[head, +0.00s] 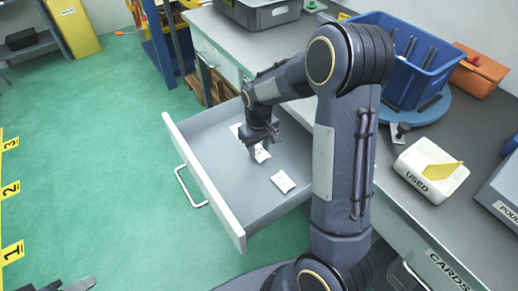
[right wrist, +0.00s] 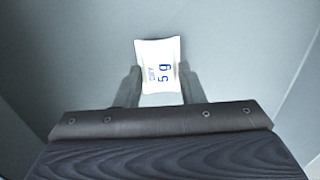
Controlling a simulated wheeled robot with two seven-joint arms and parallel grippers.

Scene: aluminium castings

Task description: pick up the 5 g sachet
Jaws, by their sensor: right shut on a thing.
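The 5 g sachet (right wrist: 160,60) is small and white, with blue "5 g" print, in the right wrist view. My right gripper (right wrist: 160,88) is shut on it, one finger at each side. In the head view the right gripper (head: 260,141) points down into the open drawer, with the white sachet (head: 262,154) at its fingertips. I cannot tell whether the sachet touches the drawer floor. A dark part at the bottom left edge looks like my left gripper (head: 76,286); it is mostly cut off.
The grey drawer (head: 240,208) stands open from the bench. Another white sachet (head: 283,181) lies nearer in it, and a white piece (head: 236,130) shows behind the gripper. A blue crate (head: 424,65), a white USED tub (head: 430,185) and an orange box (head: 480,72) are on the bench.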

